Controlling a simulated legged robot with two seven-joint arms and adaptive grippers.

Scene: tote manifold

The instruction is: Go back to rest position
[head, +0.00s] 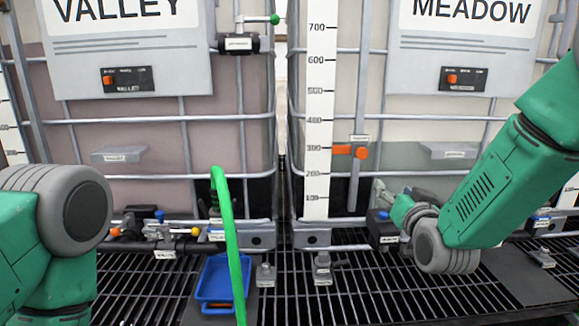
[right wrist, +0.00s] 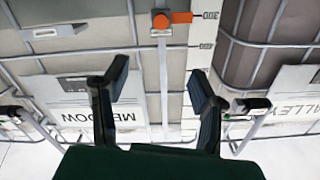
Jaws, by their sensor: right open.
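My right gripper (head: 384,198) is in front of the lower part of the MEADOW tote (head: 470,165), at the end of the green arm from the right. Its fingers are small and partly hidden by the wrist in the head view. In the right wrist view the right gripper (right wrist: 160,98) has its two dark fingers wide apart with nothing between them.
Valves line the totes' lower edge.

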